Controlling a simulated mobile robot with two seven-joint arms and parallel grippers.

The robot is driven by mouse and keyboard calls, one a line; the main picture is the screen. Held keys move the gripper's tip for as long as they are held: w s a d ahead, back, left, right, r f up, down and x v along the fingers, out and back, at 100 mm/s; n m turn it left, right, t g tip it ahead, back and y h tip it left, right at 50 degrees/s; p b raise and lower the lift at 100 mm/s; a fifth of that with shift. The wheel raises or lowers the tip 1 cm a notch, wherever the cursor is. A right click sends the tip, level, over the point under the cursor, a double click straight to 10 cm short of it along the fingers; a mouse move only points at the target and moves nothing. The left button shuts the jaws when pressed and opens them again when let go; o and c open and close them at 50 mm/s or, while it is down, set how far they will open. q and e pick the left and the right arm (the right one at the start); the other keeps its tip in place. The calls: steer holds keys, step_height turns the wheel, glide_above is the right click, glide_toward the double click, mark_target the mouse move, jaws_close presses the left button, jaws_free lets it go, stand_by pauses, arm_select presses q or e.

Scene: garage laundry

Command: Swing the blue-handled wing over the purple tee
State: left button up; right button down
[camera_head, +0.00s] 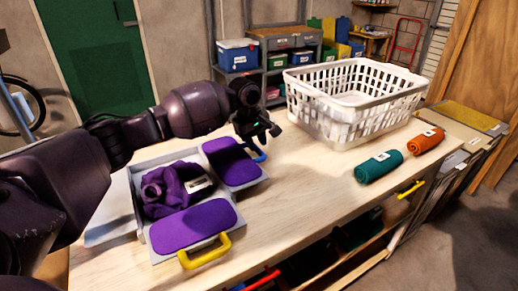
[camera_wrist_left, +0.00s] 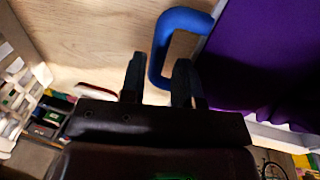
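The folding board lies on the wooden bench, with the crumpled purple tee (camera_head: 172,190) on its middle panel. The blue-handled wing (camera_head: 230,162) has a purple pad and lies flat, folded outward on the far right side. Its blue handle (camera_head: 259,154) is partly hidden behind my left gripper (camera_head: 263,136). In the left wrist view the blue handle (camera_wrist_left: 182,22) reaches between the two fingers of my left gripper (camera_wrist_left: 157,72). The fingers stand apart around it, and I see no clear grip. My right gripper is not in view.
The yellow-handled wing (camera_head: 197,226) lies flat at the near side. A white laundry basket (camera_head: 345,105) stands at the back right. Rolled green (camera_head: 379,166) and orange (camera_head: 426,141) cloths lie at the right. The bench middle (camera_head: 300,190) is clear.

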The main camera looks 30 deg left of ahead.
arm_select(q)
steer(key=shift+x, duration=1.25)
jaws_close()
